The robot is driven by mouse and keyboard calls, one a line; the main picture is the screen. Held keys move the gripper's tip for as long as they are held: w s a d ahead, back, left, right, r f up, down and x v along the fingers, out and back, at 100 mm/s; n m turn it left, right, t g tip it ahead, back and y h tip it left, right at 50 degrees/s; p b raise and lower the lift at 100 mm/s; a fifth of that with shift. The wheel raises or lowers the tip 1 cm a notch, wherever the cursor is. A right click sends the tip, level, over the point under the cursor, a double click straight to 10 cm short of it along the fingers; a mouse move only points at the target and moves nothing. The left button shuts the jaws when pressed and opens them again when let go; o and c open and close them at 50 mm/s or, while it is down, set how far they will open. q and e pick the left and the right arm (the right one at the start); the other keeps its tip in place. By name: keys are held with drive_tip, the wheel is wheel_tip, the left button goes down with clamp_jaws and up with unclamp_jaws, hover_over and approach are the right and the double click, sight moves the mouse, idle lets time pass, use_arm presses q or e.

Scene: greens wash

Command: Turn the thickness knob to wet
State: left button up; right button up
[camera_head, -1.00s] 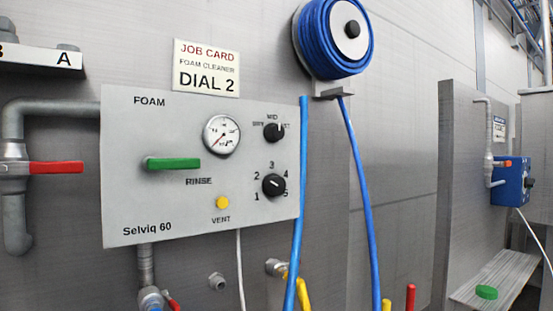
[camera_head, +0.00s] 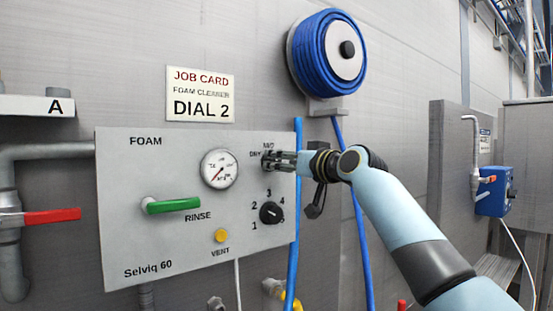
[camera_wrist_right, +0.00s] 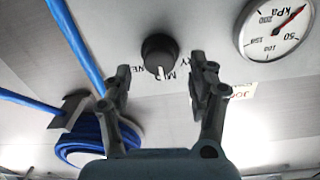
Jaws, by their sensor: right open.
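The thickness knob (camera_wrist_right: 158,52) is black and round, on the grey foam panel (camera_head: 120,215) under the MID label. In the wrist view, which shows the panel upside down, its white mark points toward MID. In the head view my right gripper (camera_head: 277,160) covers most of the knob and its WET label; DRY shows to the left. My right gripper is open in the wrist view too (camera_wrist_right: 161,75), with one finger on each side of the knob. My left gripper is not in view.
A pressure gauge (camera_head: 219,169) sits left of the knob, and a numbered dial (camera_head: 270,213) below it. A green rinse handle (camera_head: 173,205) and yellow vent button (camera_head: 221,236) are on the panel. A blue hose (camera_head: 294,230) hangs along its right edge, below the hose reel (camera_head: 327,52).

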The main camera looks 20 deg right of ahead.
sight(276, 161)
drive_tip(key=shift+x, duration=1.6)
drive_tip(key=shift+c, duration=0.3)
drive_tip(key=c, duration=1.1)
